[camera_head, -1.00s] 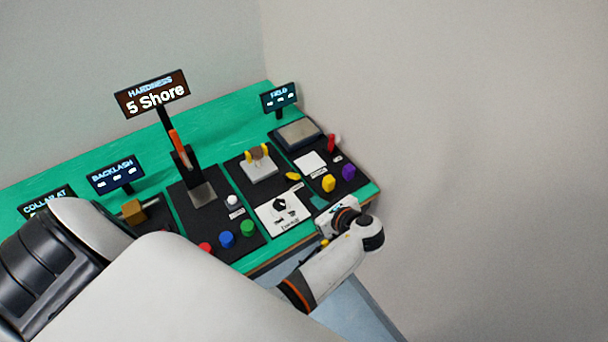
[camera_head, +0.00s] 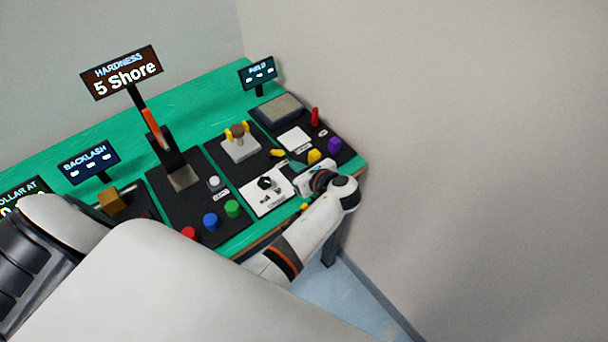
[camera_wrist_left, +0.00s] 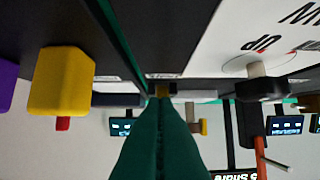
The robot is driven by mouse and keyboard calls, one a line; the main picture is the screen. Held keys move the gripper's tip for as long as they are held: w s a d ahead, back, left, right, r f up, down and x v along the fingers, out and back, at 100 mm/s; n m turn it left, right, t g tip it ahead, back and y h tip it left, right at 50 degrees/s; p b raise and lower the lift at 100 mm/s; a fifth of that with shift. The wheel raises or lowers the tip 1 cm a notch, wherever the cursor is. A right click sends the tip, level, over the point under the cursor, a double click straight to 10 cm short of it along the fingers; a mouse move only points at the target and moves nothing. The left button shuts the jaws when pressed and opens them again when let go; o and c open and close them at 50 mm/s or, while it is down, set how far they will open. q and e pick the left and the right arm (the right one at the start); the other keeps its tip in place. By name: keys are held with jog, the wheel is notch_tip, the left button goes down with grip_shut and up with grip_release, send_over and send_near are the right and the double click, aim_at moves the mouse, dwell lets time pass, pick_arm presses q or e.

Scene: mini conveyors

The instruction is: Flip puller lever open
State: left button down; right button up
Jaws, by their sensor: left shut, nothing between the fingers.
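The puller (camera_head: 240,150) is a light grey block with yellow arms around a brown piece, on a black panel. A small yellow lever (camera_head: 277,152) sits at that panel's right side; I take it for the puller lever. My left gripper (camera_head: 288,161) has green fingers, pressed together and empty, with the tips close beside this lever. My right gripper is not in view.
A yellow knob (camera_head: 314,156), a purple knob (camera_head: 334,145) and a red lever (camera_head: 315,117) stand to the right. A white card with a black dial (camera_head: 267,190) lies in front of the puller. The Hardness sign (camera_head: 122,74) stands further left.

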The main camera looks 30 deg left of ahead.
aim_at(289, 169)
pick_arm(q)
jog(key=b+x, duration=0.2)
jog(key=x, duration=0.1)
jog(key=shift+w+a+f, duration=0.15)
jog(key=shift+a+f, duration=0.05)
jog(key=shift+f, duration=0.1)
jog(key=shift+w+a+b, duration=0.15)
jog(key=shift+a+b, duration=0.15)
jog(key=shift+a, duration=0.1)
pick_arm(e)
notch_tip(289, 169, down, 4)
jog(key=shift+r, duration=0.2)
